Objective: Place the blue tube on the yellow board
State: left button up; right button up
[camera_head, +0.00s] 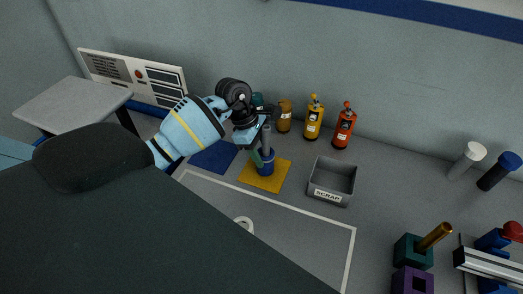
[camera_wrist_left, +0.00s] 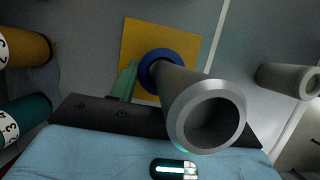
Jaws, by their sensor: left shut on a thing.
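The blue tube, a grey pipe with a blue lower end (camera_head: 266,164), stands about upright over the yellow board (camera_head: 254,183). In the left wrist view its open grey top (camera_wrist_left: 207,112) faces the camera, and its blue end lies within the outline of the yellow board (camera_wrist_left: 190,38). I cannot tell whether it touches the board or hangs just above it. My left gripper (camera_head: 262,150) is shut on the tube from the left; one green finger (camera_wrist_left: 126,82) shows beside it. My right gripper is not in view.
A blue board (camera_head: 212,158) lies left of the yellow one. A grey scrap bin (camera_head: 331,193) stands to the right. Orange (camera_head: 344,127) and yellow (camera_head: 313,120) bottles stand behind. White-capped (camera_head: 466,160) and blue-capped (camera_head: 498,172) tubes lean at the far right.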

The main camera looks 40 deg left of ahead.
pick_arm(q)
jog(key=shift+f, duration=0.15)
jog(key=o, duration=1)
jog(key=v, duration=1.2)
jog(key=shift+r, duration=0.2)
jog(key=shift+f, duration=0.1)
